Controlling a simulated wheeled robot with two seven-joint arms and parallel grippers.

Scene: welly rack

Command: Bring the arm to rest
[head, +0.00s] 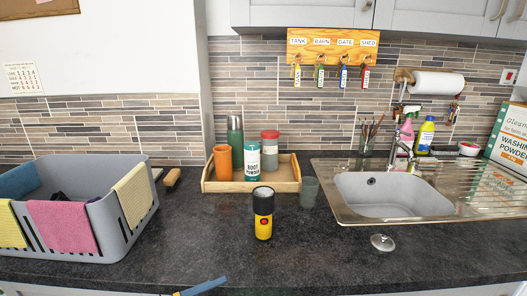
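Neither of my grippers shows in the head view, and I see no clear part of either arm. A black and yellow flask-like container (263,213) stands upright alone on the dark worktop (330,262), with nothing holding it. A narrow blue strip (205,286) shows at the worktop's front edge, cut off by the bottom of the picture; I cannot tell what it is.
A grey basket (118,232) with cloths stands at the left. A wooden tray (250,186) with bottles and a tin stands behind the black and yellow container. A grey-green cup (309,192) and the sink (395,195) are right. The front middle worktop is mostly clear.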

